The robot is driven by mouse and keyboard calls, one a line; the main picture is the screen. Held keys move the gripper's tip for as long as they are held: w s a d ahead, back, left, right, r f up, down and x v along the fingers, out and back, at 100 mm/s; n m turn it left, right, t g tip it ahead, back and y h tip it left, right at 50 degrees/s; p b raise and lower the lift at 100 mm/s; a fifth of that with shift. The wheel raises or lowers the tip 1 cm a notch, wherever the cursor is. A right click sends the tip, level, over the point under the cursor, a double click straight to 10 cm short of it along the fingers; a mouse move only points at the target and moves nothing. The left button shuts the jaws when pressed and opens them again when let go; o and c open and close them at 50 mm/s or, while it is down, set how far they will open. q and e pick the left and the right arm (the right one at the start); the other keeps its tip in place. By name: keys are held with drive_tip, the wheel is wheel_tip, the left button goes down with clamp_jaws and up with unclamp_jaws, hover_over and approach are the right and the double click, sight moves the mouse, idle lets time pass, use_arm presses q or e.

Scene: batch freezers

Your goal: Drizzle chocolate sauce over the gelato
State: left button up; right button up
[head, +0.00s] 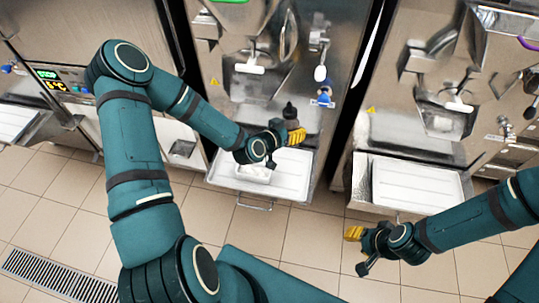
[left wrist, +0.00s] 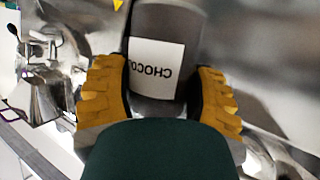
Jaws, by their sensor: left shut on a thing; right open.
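A dark bottle (head: 290,112) stands out above my left gripper (head: 286,135) in the head view. In the left wrist view the bottle (left wrist: 165,22) has a white label with "CHOCO" on it and sits between the yellow fingers of my left gripper (left wrist: 160,100), which is shut on it. A white container (head: 253,174), perhaps the gelato tub, stands on the tray below my left wrist. The wrist partly covers it, and its contents are not clear. My right gripper (head: 360,250) is open and empty above the floor, at the lower right.
The metal tray (head: 285,180) juts out from the middle freezer (head: 225,75). A second, empty-looking tray (head: 420,185) juts out from the right freezer (head: 385,125). A dark gap separates these freezers. The tiled floor (head: 290,235) in front is clear, with a drain grate (head: 60,280) at left.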

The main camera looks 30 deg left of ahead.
use_arm(q)
drive_tip(key=s+d+f+m+g+h+p, duration=0.25)
drive_tip(key=s+f+h+p, duration=0.45)
drive_tip(key=f, duration=0.5)
drive_tip(key=a+r+n+y, duration=0.1)
drive_tip(key=a+r+n, duration=0.2)
drive_tip(key=a, duration=0.3)
drive_tip(key=s+d+f+n+t+h+b, duration=0.25)
drive_tip(key=f+n+h+b, duration=0.35)
drive_tip(key=n+b, duration=0.95)
drive_tip(key=r, duration=0.1)
drive_tip(key=w+r+n+t, duration=0.1)
drive_tip(key=a+r+n+t+y, duration=0.1)
drive_tip(key=shift+w+r, duration=0.15)
drive_tip(key=shift+w, duration=0.2)
